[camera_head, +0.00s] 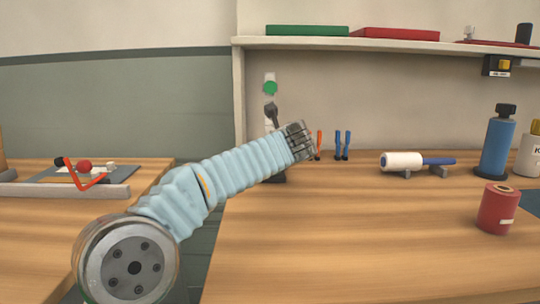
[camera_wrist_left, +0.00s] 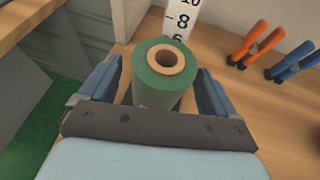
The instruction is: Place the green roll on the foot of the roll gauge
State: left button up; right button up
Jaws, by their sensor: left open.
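The green roll (camera_wrist_left: 160,85) stands upright in the left wrist view, with a tan core and a hole in its top. My left gripper (camera_wrist_left: 159,72) is open, with one blue finger on each side of the roll and a gap visible on both sides. The roll gauge's white numbered scale (camera_wrist_left: 181,22) rises just behind the roll. In the head view my left gripper (camera_head: 302,141) reaches the gauge (camera_head: 270,118), and the green roll is hidden there. My right gripper is not in view.
Orange-handled pliers (camera_wrist_left: 256,42) and blue-handled pliers (camera_wrist_left: 292,62) stand right of the gauge. A white roll on a stand (camera_head: 402,162), a blue cylinder (camera_head: 496,148) and a red roll (camera_head: 497,209) are farther right. The front of the bench (camera_head: 350,250) is clear.

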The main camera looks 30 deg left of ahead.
pick_arm(q)
jog(key=v, duration=1.1)
jog(key=shift+b, duration=0.3)
